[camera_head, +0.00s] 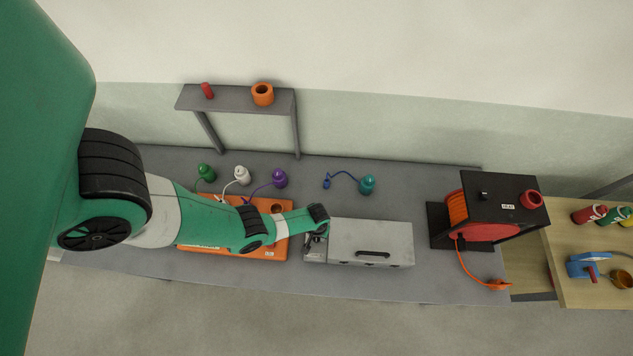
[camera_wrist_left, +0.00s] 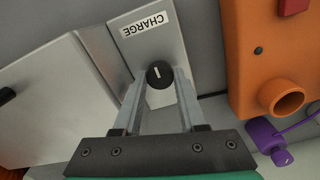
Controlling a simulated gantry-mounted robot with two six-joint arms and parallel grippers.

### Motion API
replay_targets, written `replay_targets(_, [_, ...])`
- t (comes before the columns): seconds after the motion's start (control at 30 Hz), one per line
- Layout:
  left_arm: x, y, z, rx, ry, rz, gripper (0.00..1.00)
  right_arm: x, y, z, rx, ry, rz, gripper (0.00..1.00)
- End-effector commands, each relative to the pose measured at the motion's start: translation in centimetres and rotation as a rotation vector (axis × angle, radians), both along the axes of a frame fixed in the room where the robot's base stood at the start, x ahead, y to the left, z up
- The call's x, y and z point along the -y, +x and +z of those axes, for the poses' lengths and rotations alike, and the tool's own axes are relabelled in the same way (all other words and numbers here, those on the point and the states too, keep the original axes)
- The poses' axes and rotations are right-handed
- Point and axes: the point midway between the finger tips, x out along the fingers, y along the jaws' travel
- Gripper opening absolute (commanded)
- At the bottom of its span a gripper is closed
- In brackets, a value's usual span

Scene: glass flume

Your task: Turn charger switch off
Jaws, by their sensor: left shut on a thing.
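The charger is a light grey metal box (camera_head: 371,242) with a black handle, right of the middle of the grey bench. In the left wrist view its panel carries a CHARGE label (camera_wrist_left: 145,24). Below the label is a round black switch knob (camera_wrist_left: 159,74) with a white mark. My left gripper (camera_wrist_left: 158,82) is at this panel, its two fingers on either side of the knob and shut on it. In the head view my left gripper (camera_head: 314,240) is at the charger's left end, and my wrist hides the knob. My right gripper is not in view.
An orange box (camera_head: 285,246) lies close left of the charger, partly under my left arm. A purple bottle-like thing (camera_head: 279,179) and a teal one (camera_head: 368,184) stand behind. A black-framed orange reel (camera_head: 485,210) stands at the right, its cord hanging in front.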

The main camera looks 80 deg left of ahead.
Motion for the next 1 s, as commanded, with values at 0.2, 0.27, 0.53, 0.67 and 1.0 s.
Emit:
replay_targets(0.2, [-0.01,0.00,-0.04,0.001,0.000,0.001,0.61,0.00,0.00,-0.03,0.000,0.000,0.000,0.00])
replay_targets(0.27, [-0.01,0.00,-0.03,0.000,0.000,0.001,0.71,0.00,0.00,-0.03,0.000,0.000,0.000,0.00])
replay_targets(0.53, [0.00,0.02,-0.01,0.001,0.000,0.000,0.71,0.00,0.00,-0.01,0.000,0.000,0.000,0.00])
replay_targets(0.67, [0.00,0.02,0.00,0.001,0.000,0.000,0.71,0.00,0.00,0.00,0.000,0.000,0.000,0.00])
replay_targets(1.0, [0.00,0.04,0.01,0.001,0.000,-0.220,0.71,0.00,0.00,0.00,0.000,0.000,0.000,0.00])
